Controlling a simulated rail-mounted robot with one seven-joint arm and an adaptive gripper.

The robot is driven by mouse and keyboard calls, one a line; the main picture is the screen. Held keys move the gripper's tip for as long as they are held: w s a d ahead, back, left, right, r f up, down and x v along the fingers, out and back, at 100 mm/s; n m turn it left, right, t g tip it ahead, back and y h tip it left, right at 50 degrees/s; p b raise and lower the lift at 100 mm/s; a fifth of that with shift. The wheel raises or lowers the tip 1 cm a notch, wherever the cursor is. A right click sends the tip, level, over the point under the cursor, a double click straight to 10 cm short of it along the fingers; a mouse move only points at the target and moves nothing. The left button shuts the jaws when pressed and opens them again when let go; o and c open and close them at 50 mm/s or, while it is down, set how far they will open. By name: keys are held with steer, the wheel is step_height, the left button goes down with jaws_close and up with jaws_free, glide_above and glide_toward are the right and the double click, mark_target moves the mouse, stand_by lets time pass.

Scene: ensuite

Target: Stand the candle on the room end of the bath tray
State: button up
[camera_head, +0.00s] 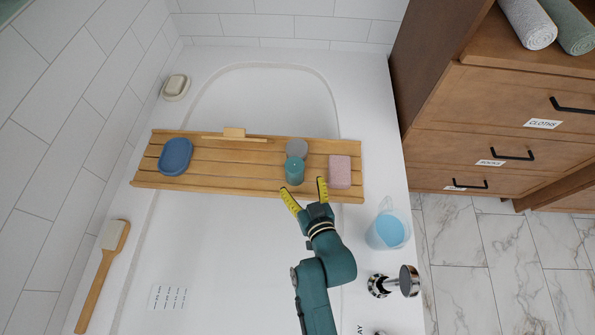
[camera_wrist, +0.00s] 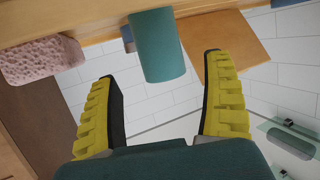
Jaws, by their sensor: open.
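The bath tray (camera_head: 225,183) is slatted wood and lies across the bath. A teal cylinder (camera_head: 294,172), which I take to be the candle, stands upright right of the tray's middle. A grey round shape (camera_head: 296,147) shows just behind it; I cannot tell whether they are one thing. A pink sponge (camera_head: 340,172) lies at the tray's right end, on the drawer side. My gripper (camera_head: 306,187) is open and empty at the tray's front edge, just short of the cylinder. In the wrist view the cylinder (camera_wrist: 160,45) appears beyond and between the spread fingertips.
A blue soap dish (camera_head: 176,156) sits at the tray's left, and a wooden rest (camera_head: 235,134) at its back edge. A blue-filled jug (camera_head: 387,231) and a chrome tap (camera_head: 393,284) stand on the right rim. A brush (camera_head: 104,270) lies on the left rim.

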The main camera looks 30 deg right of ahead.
steer(key=shift+s+r, duration=0.2)
steer(key=shift+s, duration=0.2)
steer(key=w+a+r+n+t, duration=0.1)
steer(key=w+a+r+t, duration=0.1)
steer(key=r, duration=0.9)
steer(key=w+a+r+t, duration=0.2)
steer(key=w+r, duration=0.1)
steer(key=r, duration=0.9)
steer(key=s+a+r+t, duration=0.1)
steer(key=s+r, duration=0.2)
steer(key=r, duration=0.4)
steer(key=s+a+r+t+y, duration=0.1)
steer(key=s+a+r, duration=0.1)
steer(key=r, duration=0.6)
steer(key=s+a+r+t, duration=0.1)
steer(key=s+r, duration=0.3)
steer(key=r, duration=0.3)
steer(key=shift+a+r+t, duration=0.25)
steer(key=shift+r+t, duration=0.1)
steer(key=shift+t, duration=0.05)
step_height(320, 180, up, 48)
steer(key=p, duration=4.8)
steer(key=shift+r, duration=0.15)
